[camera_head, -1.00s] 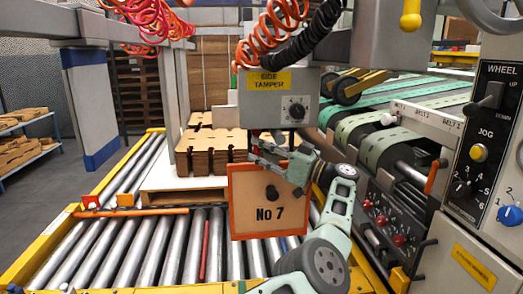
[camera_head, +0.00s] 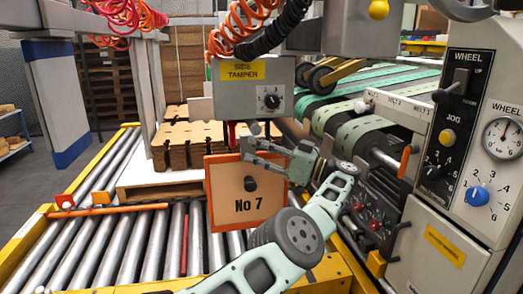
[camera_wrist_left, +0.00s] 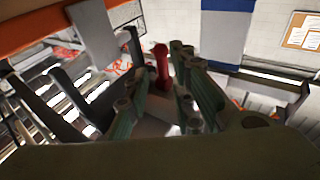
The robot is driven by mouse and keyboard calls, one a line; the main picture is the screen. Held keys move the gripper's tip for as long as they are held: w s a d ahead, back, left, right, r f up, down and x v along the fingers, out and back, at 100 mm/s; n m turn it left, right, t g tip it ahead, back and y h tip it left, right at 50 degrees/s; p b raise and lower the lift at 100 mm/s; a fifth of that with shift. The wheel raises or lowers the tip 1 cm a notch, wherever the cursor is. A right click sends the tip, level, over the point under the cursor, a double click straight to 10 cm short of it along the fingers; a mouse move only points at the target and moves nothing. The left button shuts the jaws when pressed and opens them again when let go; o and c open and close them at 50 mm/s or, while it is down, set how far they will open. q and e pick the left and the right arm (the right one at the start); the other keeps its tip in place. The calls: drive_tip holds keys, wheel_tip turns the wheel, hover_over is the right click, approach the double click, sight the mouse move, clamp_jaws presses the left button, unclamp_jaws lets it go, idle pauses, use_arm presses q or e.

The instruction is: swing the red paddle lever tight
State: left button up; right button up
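The red lever (camera_head: 231,134) shows as a small upright red piece under the grey side tamper box (camera_head: 238,100), just above the orange-framed No 7 board. My left gripper (camera_head: 246,152) is in front of the board's upper right part, its fingers pointing left, close to the lever. In the left wrist view the red lever (camera_wrist_left: 162,68) stands upright with a rounded top, seen between the spread fingers of my left gripper (camera_wrist_left: 156,72). The gripper looks open; I cannot tell whether a finger touches the lever. The right gripper is not in view.
The No 7 board (camera_head: 225,190) hangs in front of the rollers (camera_head: 120,245). Stacked brown blanks (camera_head: 185,145) lie behind it. A control panel (camera_head: 480,140) and belts stand close on the right. A coiled orange hose (camera_head: 225,38) hangs above the box.

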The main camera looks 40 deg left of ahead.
use_arm(q)
drive_tip(key=shift+d, duration=0.45)
drive_tip(key=shift+f, duration=0.1)
idle(0.4)
